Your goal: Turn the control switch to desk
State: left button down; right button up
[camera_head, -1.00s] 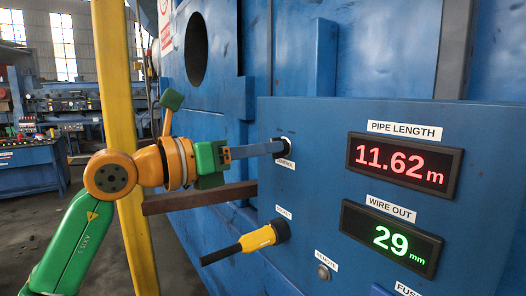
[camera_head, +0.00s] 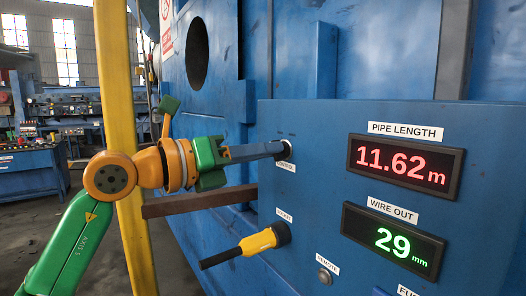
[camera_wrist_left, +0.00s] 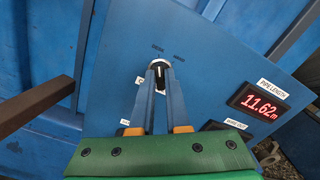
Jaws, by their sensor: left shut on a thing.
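The control switch (camera_wrist_left: 159,67) is a small round black knob with a white mark on the blue panel, seen in the left wrist view. In the head view it sits at the panel's upper left (camera_head: 288,141), mostly hidden behind the fingertips. My left gripper (camera_head: 280,149) reaches in from the left, its long blue fingers pointing at the panel. In the left wrist view the fingertips (camera_wrist_left: 160,74) are shut on the knob, one on each side. My right gripper is not in view.
A yellow-and-black plug (camera_head: 258,241) sticks out of the panel below my left gripper. A brown bar (camera_head: 200,199) runs behind my wrist. A yellow post (camera_head: 116,90) stands behind my arm. Displays show pipe length 11.62 m (camera_head: 405,166) and wire out 29 mm (camera_head: 393,240).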

pick_arm(q)
jog(key=c, duration=0.9)
grip_release()
jog(key=shift+r, duration=0.15)
jog(key=shift+c, duration=0.2)
jog(key=shift+o, duration=0.2)
jog(key=b+v, duration=0.3)
jog(key=v, duration=0.4)
